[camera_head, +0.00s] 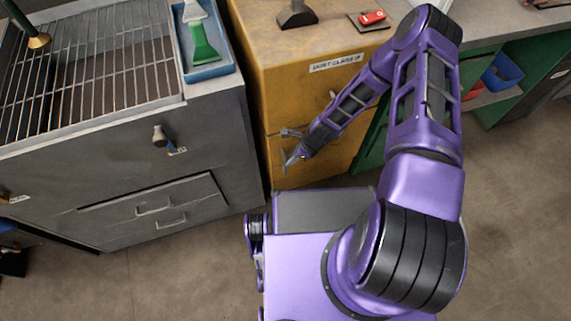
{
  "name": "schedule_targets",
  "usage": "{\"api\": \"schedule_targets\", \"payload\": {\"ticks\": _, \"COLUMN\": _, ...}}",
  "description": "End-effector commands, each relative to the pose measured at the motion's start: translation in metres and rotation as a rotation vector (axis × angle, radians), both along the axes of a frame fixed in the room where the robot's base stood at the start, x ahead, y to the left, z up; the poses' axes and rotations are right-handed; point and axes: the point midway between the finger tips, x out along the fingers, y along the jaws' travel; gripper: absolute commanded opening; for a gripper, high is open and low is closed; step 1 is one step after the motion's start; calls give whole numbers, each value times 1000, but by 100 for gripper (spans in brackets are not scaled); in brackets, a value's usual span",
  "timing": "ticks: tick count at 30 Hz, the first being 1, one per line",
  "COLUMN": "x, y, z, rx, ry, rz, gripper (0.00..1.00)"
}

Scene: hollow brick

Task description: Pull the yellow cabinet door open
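The yellow cabinet (290,85) stands in the middle, with a white label on its upper front. Its front looks closed, and my arm covers part of it. A small pale fitting (333,95) shows beside my forearm; I cannot tell if it is the door's handle. My gripper (289,147) is in front of the cabinet's lower left front, near its left edge. Its two fingers are apart with nothing visible between them. I cannot tell whether it touches the door.
A grey cabinet (120,165) with a grill rack (90,80) and blue tray (210,70) stands close at left. A green shelf unit (540,75) is at right. Bare floor (510,210) is free at right.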

Motion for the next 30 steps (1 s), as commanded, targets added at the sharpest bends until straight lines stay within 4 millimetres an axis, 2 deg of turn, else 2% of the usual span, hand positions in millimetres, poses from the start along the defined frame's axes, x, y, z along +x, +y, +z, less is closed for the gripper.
{"api": "schedule_targets", "payload": {"ticks": 1, "x": 0, "y": 5, "z": -13, "rx": 1, "ry": 2, "rz": 0, "gripper": 30}}
{"api": "schedule_targets", "payload": {"ticks": 3, "x": 2, "y": 10, "z": -25, "rx": 1, "ry": 2, "rz": 1, "gripper": 30}}
{"api": "schedule_targets", "payload": {"ticks": 9, "x": 6, "y": 19, "z": -49, "rx": 0, "ry": 1, "rz": 0, "gripper": 30}}
{"api": "schedule_targets", "payload": {"ticks": 14, "x": 7, "y": 22, "z": -56, "rx": 0, "ry": 0, "rz": 0, "gripper": 30}}
{"api": "schedule_targets", "payload": {"ticks": 22, "x": 7, "y": 22, "z": -57, "rx": 0, "ry": 0, "rz": 0, "gripper": 30}}
{"api": "schedule_targets", "payload": {"ticks": 27, "x": 7, "y": 22, "z": -57, "rx": 0, "ry": 0, "rz": 0, "gripper": 0}}
{"api": "schedule_targets", "payload": {"ticks": 30, "x": 7, "y": 22, "z": -57, "rx": 0, "ry": 0, "rz": 0, "gripper": 0}}
